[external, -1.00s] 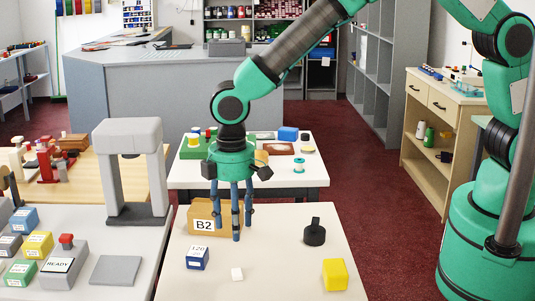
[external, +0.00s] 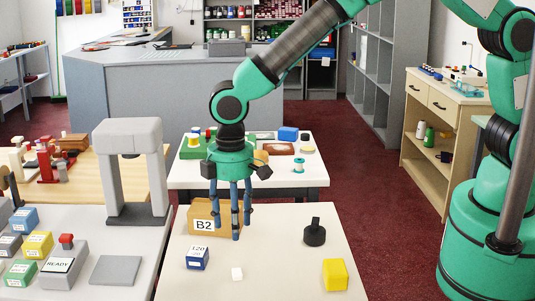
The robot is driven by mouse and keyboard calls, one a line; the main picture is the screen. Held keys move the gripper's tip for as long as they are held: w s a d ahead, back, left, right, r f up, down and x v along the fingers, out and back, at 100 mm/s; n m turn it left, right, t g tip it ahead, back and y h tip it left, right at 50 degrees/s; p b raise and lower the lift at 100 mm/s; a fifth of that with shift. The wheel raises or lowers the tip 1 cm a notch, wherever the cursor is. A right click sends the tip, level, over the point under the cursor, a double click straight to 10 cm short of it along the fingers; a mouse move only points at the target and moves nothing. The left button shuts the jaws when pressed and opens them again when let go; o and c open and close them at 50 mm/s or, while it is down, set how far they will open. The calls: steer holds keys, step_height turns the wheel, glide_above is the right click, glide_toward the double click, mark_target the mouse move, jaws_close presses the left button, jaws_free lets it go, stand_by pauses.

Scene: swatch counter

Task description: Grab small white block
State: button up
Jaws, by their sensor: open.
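The small white block (external: 237,273) lies on the near light-coloured table, toward its front. My gripper (external: 232,222) hangs above the table, fingers pointing down, open and empty. In the picture it is above the white block, with a clear gap between fingertips and block.
A blue block marked 120 (external: 197,259) sits left of the white block. A yellow block (external: 335,275) and a black knobbed object (external: 315,233) are to the right. A grey press-like frame (external: 133,170) stands on the left table. The table between white and yellow blocks is clear.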

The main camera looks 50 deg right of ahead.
steer(key=b, duration=0.1)
glide_above(236, 272)
steer(key=shift+w+f, duration=0.1)
steer(key=shift+f, duration=4.2)
steer(key=shift+f+b, duration=0.85)
steer(key=shift+f, duration=1.75)
steer(key=c, duration=0.9)
